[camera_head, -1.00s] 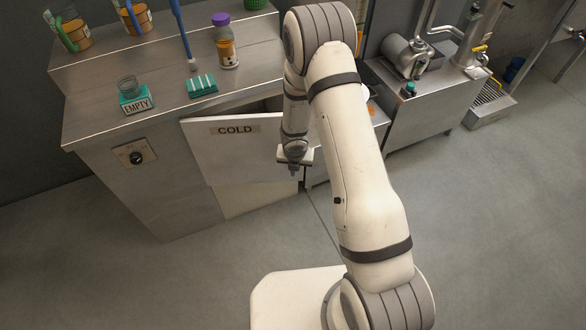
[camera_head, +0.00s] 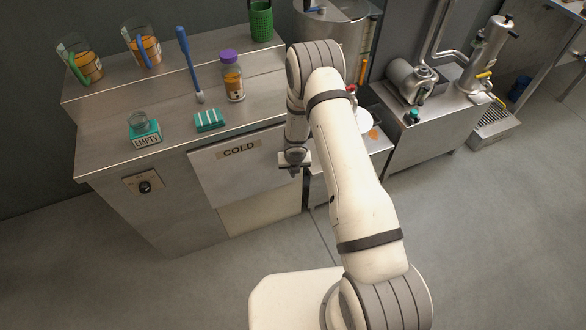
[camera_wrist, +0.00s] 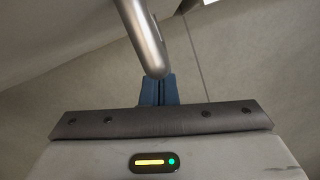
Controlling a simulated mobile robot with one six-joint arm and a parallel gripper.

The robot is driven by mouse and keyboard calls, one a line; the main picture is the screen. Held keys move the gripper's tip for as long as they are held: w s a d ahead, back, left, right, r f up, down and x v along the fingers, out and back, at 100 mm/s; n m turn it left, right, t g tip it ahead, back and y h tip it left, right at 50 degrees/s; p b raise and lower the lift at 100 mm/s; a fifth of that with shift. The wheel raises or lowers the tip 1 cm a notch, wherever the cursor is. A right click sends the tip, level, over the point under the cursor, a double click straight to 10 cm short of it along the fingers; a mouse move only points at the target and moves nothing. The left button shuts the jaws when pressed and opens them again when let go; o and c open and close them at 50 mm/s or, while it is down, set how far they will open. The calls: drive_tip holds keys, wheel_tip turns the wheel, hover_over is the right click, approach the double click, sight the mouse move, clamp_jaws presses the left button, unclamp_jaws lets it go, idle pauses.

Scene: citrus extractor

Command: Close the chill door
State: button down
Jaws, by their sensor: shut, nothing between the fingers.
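The chill door (camera_head: 240,172) is a pale panel marked COLD on the front of the steel cabinet. My gripper (camera_head: 294,171) is at the door's right edge. In the wrist view the blue fingers of my gripper (camera_wrist: 158,90) are together and empty. A rounded metal bar, probably the door handle (camera_wrist: 145,38), comes down close in front of them; I cannot tell whether they touch.
A dial (camera_head: 145,187) is left of the door. Machinery (camera_head: 408,80) stands right; the floor in front is clear.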

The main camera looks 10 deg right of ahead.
drive_tip(key=s+r, duration=0.6)
drive_tip(key=r, duration=0.3)
drive_tip(key=shift+s+a+r, duration=0.15)
drive_tip(key=shift+s+r, duration=0.15)
drive_tip(key=shift+r, duration=0.05)
idle(0.3)
drive_tip(key=s+d+r+m+t+h, duration=0.1)
drive_tip(key=s+d+r+m+h, duration=0.3)
drive_tip(key=r+m, duration=0.7)
drive_tip(key=s+d+r+m+y, duration=0.15)
drive_tip(key=d+r+m, duration=0.55)
drive_tip(key=r, duration=0.7)
drive_tip(key=s+a+r+m, duration=0.1)
drive_tip(key=s+r+m, duration=0.2)
drive_tip(key=s+m, duration=0.3)
drive_tip(key=s+a+r+m+y, duration=0.1)
drive_tip(key=s+r+m, duration=0.3)
drive_tip(key=s+m, duration=0.2)
drive_tip(key=s+a+r+m+g+y, duration=0.1)
drive_tip(key=s+r+m, duration=0.2)
drive_tip(key=s+m, duration=0.3)
drive_tip(key=shift+s+r, duration=0.35)
drive_tip(key=shift+s, duration=0.55)
